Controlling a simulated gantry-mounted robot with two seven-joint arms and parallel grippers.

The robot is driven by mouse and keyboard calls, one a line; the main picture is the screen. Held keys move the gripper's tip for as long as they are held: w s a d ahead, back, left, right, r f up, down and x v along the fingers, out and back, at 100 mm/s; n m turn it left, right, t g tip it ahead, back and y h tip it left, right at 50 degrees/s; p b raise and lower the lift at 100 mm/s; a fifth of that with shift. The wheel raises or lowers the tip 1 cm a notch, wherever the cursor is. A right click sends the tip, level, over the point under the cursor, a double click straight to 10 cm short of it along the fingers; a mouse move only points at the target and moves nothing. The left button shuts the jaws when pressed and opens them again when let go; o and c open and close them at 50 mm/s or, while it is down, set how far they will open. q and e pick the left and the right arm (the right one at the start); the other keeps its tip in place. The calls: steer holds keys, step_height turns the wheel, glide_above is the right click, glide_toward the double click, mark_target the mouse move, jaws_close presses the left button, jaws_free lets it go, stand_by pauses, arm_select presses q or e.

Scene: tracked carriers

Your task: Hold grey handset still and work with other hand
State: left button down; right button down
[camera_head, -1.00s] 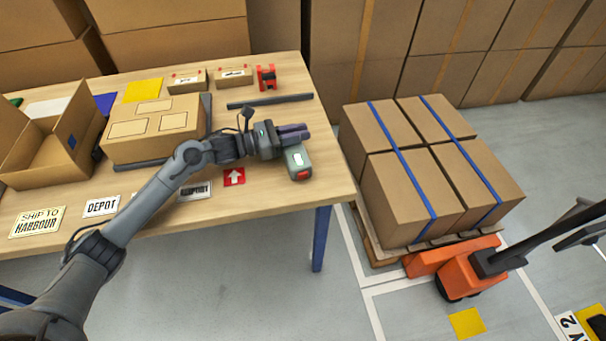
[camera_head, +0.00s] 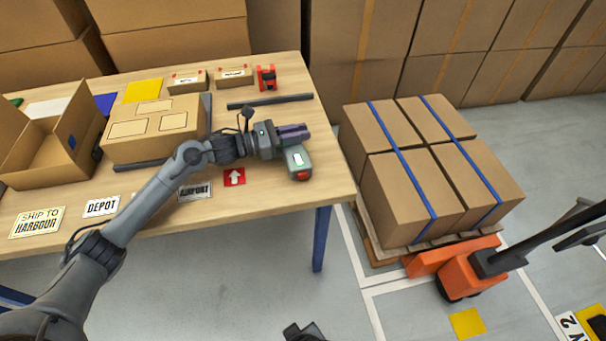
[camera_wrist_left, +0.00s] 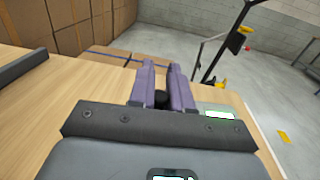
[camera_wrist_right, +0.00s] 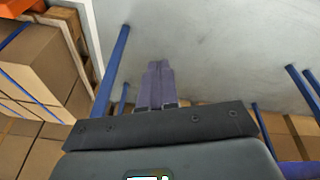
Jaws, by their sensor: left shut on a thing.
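The grey handset (camera_head: 298,164), with a pale screen and a red end, lies at the table's right front corner. My left gripper (camera_head: 306,132) is shut on it from its far side. In the left wrist view a dark round part (camera_wrist_left: 161,98) shows between the purple fingers, and a lit pale-green screen (camera_wrist_left: 219,114) shows to their right. The rest of the handset is hidden there. My right gripper (camera_wrist_right: 158,66) has its fingers together, nothing visible between them, with floor and blue table legs beyond. A dark part of my right arm shows at the head view's bottom edge.
The wooden table (camera_head: 265,190) holds an open carton (camera_head: 40,165), a closed carton (camera_head: 150,130), a dark bar (camera_head: 270,101), a red arrow card (camera_head: 234,177) and place labels. A strapped box pallet (camera_head: 420,180) on an orange truck (camera_head: 455,268) stands right.

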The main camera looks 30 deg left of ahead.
mark_target(304, 194)
steer(key=w+a+r+n+t+h, duration=0.1)
steer(key=w+a+r+n+t, duration=0.35)
steer(key=a+n, duration=0.3)
steer(key=w+r+n+t, duration=0.5)
steer(key=w+r+t, duration=0.4)
steer(key=w+r, duration=0.5)
steer(key=shift+m, duration=0.25)
steer(key=shift+w+a+f, duration=0.2)
steer(key=shift+w+a, duration=0.85)
steer(key=shift+w, duration=0.05)
steer(key=shift+w+a+f, duration=0.2)
steer(key=shift+w+a, duration=0.85)
steer(key=shift+a, duration=0.05)
steer(key=shift+w+a+f, duration=0.2)
steer(key=shift+w+a, duration=0.85)
steer(key=shift+w, duration=0.05)
steer(key=shift+w+a, duration=0.1)
steer(key=shift+a, duration=0.05)
steer(key=shift+w+a, duration=0.2)
